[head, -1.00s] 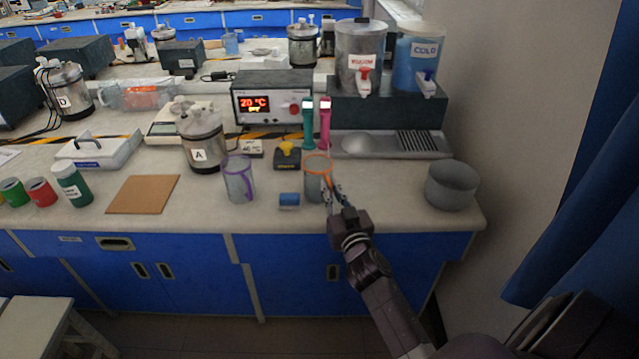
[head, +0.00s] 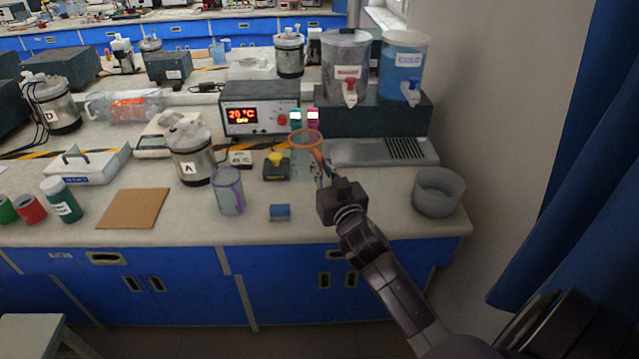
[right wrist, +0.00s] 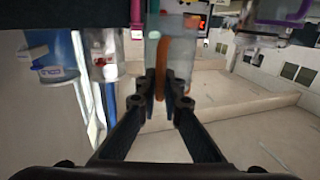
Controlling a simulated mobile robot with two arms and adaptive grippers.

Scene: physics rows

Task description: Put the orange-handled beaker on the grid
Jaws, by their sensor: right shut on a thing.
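The orange-handled beaker (head: 302,160) is clear with an orange rim. My right gripper (head: 319,172) is shut on its handle and holds it above the bench, roughly upright. In the right wrist view the orange handle (right wrist: 163,70) sits between the fingertips (right wrist: 162,88), with the beaker wall (right wrist: 178,30) behind. The dark slotted grid (head: 406,148) is set in the right part of a steel drip tray (head: 350,152), right of the beaker. My left gripper is not in view.
A grey bowl (head: 438,190) is in front of the grid. Dispensers with a red tap (head: 348,70) and a blue tap (head: 404,68) stand behind it. The grid's top looks clear.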

